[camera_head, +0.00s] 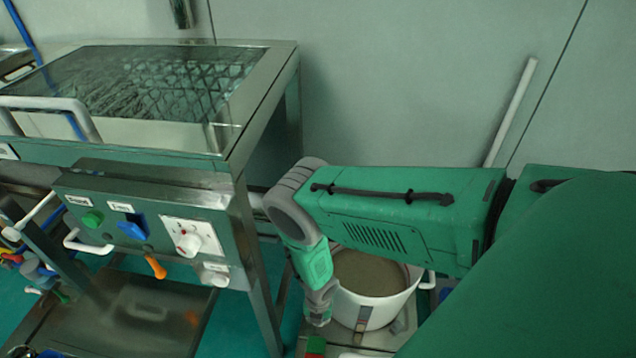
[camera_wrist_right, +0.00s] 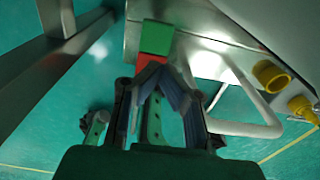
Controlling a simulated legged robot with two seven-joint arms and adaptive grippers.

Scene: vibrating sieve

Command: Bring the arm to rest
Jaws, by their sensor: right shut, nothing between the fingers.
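My green right arm (camera_head: 400,215) reaches in from the right in the head view and bends down at the elbow. Its wrist hangs beside a white round bucket (camera_head: 370,290) filled with grey-brown material. My right gripper (camera_wrist_right: 156,75) shows in the wrist view with its dark fingers closed together and nothing between them. Just beyond the fingertips are a green block (camera_wrist_right: 157,36) and a red block (camera_wrist_right: 150,60) on a metal housing. The gap between fingertips and red block is hard to judge. My left gripper is in neither view.
A metal bench (camera_head: 265,95) with a glass top and a control panel (camera_head: 140,225) stands at the left. A white handle (camera_wrist_right: 235,125) and yellow fittings (camera_wrist_right: 271,76) stick out near the gripper. A white pole (camera_head: 512,110) leans on the wall. Green floor lies below.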

